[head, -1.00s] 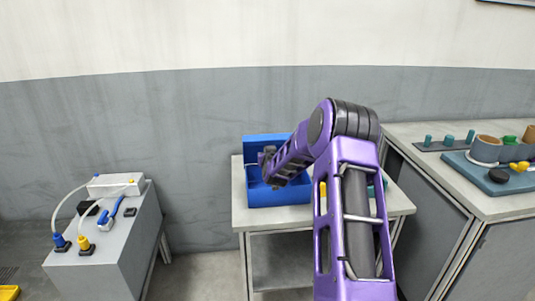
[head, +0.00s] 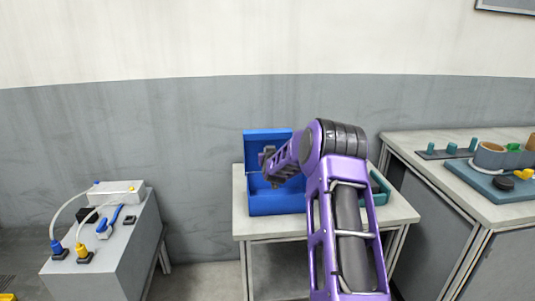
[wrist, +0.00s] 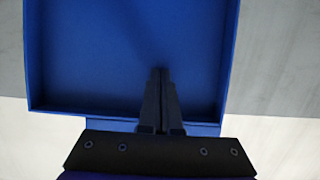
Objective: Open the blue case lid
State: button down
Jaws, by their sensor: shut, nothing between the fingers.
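The blue case (head: 278,206) stands on the small grey table. Its lid (head: 262,136) is up at the back, standing roughly upright with its inner side toward me. My gripper (head: 268,180) is in front of the lid, over the case; my arm hides part of the case's right side. In the wrist view, the lid's rimmed blue inside (wrist: 100,60) fills the middle. There my gripper (wrist: 160,72) is shut and empty, its fingertips in front of the blue panel. I cannot tell whether they touch it.
The small table (head: 290,229) also bears a teal object (head: 380,188), partly behind my arm. A grey bench (head: 460,222) with reels and pegs is at the right. A grey box stand (head: 110,258) with cables is at the left. A wall stands behind.

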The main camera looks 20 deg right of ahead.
jog(key=shift+x, duration=1.95)
jog(key=f+v, duration=0.2)
jog(key=v, duration=1.1)
jog(key=shift+s+f, duration=0.15)
jog(key=shift+f, duration=0.05)
jog(key=shift+a+r, duration=0.1)
